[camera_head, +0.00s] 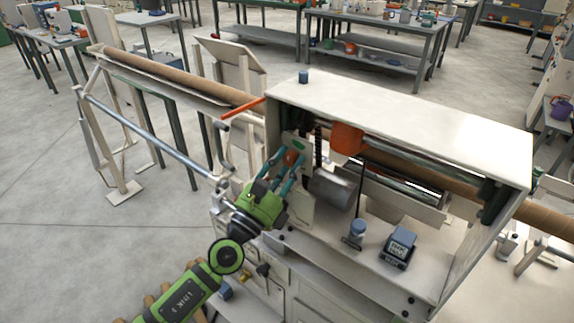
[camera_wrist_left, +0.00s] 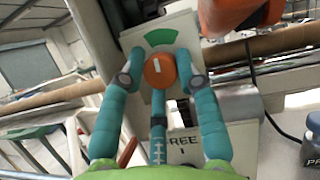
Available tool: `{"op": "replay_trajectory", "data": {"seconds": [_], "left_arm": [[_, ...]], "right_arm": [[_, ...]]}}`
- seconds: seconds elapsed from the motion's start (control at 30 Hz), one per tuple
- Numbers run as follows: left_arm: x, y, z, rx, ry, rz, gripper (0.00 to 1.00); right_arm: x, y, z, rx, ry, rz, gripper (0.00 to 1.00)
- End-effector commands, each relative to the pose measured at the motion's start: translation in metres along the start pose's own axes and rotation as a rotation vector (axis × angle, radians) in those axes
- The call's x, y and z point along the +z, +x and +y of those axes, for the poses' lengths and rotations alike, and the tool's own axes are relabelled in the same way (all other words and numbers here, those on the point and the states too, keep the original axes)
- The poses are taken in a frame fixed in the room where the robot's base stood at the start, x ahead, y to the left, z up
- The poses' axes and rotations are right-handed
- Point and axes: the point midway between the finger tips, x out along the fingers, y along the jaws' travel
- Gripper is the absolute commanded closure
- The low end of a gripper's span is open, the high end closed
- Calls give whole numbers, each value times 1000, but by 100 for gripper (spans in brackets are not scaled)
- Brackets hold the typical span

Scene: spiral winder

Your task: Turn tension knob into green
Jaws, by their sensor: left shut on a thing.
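The tension knob (camera_wrist_left: 160,72) is a round orange knob with a white mark on a pale panel, seen in the left wrist view. The mark sits on its upper part and points up, roughly toward the green sector (camera_wrist_left: 161,38) just above. My left gripper (camera_wrist_left: 160,76) has its teal fingers shut on the knob from both sides, with a third finger below. In the head view my left gripper (camera_head: 286,165) reaches up to the winder's panel; the knob (camera_head: 291,157) is partly hidden by the fingers there. My right gripper is not in view.
The winder's white housing (camera_head: 410,105) surrounds the panel. An orange part (camera_head: 347,139) juts out to the right of the knob. A small blue-grey device (camera_head: 399,246) sits on the machine's ledge. A long brown tube (camera_head: 170,76) extends to the left. Open floor lies at left.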

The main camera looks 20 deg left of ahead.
Motion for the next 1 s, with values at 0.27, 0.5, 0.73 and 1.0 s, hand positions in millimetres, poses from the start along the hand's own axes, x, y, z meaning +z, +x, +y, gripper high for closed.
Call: {"op": "replay_trajectory", "data": {"seconds": [0.27,0.5,0.73,1.0], "left_arm": [[-4,-1,-2,-42,85,7,99],[-4,-1,-1,-42,84,8,46],[-2,-1,-1,-39,85,4,46],[-3,-27,0,-41,88,9,46]], "right_arm": [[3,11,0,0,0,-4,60],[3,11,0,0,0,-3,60],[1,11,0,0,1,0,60],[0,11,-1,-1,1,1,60]]}}
